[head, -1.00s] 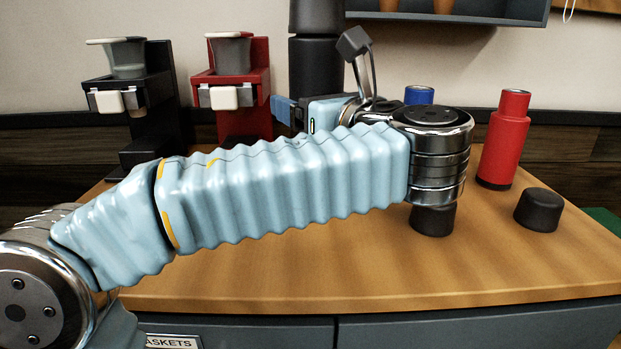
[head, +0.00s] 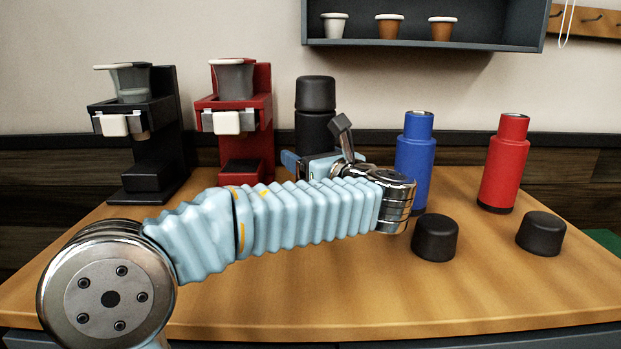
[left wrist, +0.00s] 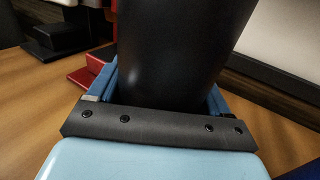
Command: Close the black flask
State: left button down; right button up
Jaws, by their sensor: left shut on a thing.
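The black flask (head: 314,131) stands upright at the back middle in the head view. A black cap (head: 315,93) sits on its top with a thin seam below it. I cannot tell how tightly it is seated. My left gripper (head: 313,158) is shut on the flask's body, low down. In the left wrist view the dark flask body (left wrist: 180,50) fills the space between the blue fingers. The flask's base is hidden behind my left gripper and arm, so I cannot tell whether it touches the table. My right gripper is not in view.
An open blue flask (head: 415,160) and an open red flask (head: 503,165) stand right. Two loose black caps (head: 435,238) (head: 541,234) lie before them. Black (head: 155,130) and red (head: 262,125) brewers stand left. A shelf (head: 430,28) holds cups. The table's front right (head: 480,290) is clear.

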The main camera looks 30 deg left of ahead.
pick_arm(q)
jog(key=f, duration=0.1)
jog(key=w+f, duration=0.1)
jog(key=a+f, duration=0.1)
jog(key=shift+w+f, duration=0.25)
jog(key=shift+f, duration=0.7)
jog(key=shift+f, duration=0.1)
grip_release()
jog(key=shift+d, duration=0.15)
jog(key=b+v, duration=0.1)
jog(key=v, duration=1.1)
